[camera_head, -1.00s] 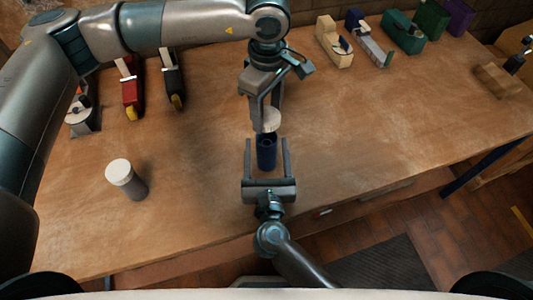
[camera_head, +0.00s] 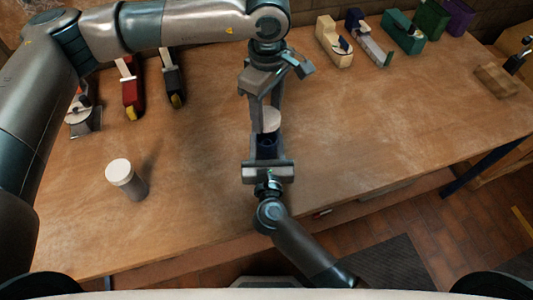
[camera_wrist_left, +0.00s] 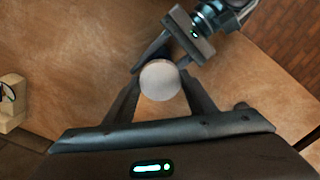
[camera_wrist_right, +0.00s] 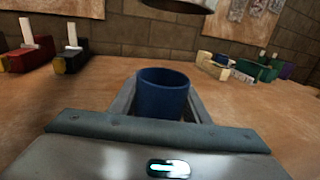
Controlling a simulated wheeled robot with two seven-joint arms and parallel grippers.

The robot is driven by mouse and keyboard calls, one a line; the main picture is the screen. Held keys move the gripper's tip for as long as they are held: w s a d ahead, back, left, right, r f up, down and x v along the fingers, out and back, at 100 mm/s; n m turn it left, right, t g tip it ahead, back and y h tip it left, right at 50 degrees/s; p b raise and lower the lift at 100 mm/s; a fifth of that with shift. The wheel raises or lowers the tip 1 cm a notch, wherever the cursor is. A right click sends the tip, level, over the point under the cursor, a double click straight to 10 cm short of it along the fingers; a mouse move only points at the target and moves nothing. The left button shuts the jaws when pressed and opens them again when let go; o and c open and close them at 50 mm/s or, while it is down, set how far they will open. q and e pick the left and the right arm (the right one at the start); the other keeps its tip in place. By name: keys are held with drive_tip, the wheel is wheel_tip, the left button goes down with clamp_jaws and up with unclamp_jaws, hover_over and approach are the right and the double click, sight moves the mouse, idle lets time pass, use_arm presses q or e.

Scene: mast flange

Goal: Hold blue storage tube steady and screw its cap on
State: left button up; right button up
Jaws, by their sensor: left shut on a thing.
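My left gripper (camera_head: 271,108) comes down from above and is shut on the round white cap (camera_head: 271,121), which also fills its fingertips in the left wrist view (camera_wrist_left: 160,80). The cap is just above the blue storage tube (camera_head: 266,148), apart from it as far as I can see. The tube stands upright and open-topped; its blue wall shows in the right wrist view (camera_wrist_right: 163,98). My right gripper (camera_head: 267,150) is low, with one finger on each side of the tube. The fingers lie close to its wall; whether they press on it I cannot tell.
A grey container with a white lid (camera_head: 121,175) stands at the left of the wooden table (camera_head: 200,200). A red tool (camera_head: 131,90) and a black one (camera_head: 173,80) lie at the back left. Several dispensers and boxes, including a cream one (camera_head: 334,42), line the back right.

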use_arm(q)
approach(267, 151)
drive_tip(key=shift+w+f, duration=1.35)
drive_tip(key=shift+w, duration=0.05)
drive_tip(key=shift+f, duration=0.1)
drive_tip(key=shift+f, duration=0.75)
drive_tip(key=shift+f, duration=0.6)
drive_tip(key=m, duration=2.6)
drive_tip(key=shift+a, duration=0.15)
